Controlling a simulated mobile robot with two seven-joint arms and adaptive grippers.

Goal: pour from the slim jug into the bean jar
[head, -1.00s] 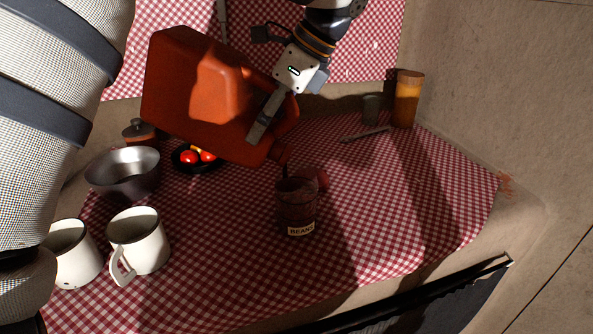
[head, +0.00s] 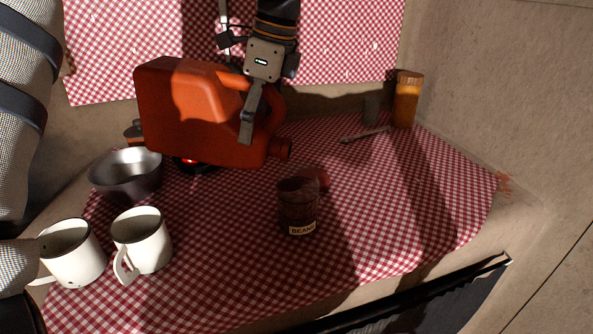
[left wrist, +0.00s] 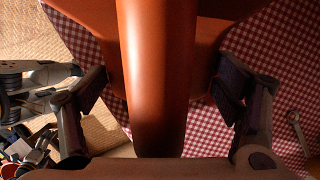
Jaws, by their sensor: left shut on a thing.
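The bean jar (head: 298,208), dark with a "BEANS" label, stands upright on the cloth. The spout is above the jar's back left edge, apart from it. The jar's contents are too dark to tell. My right gripper is not in view.
Two white mugs (head: 142,240) and a metal bowl (head: 125,175) stand at left on the checked cloth (head: 380,215). A dark plate with red food is partly hidden behind the jug. An amber jar (head: 407,98) stands back right.

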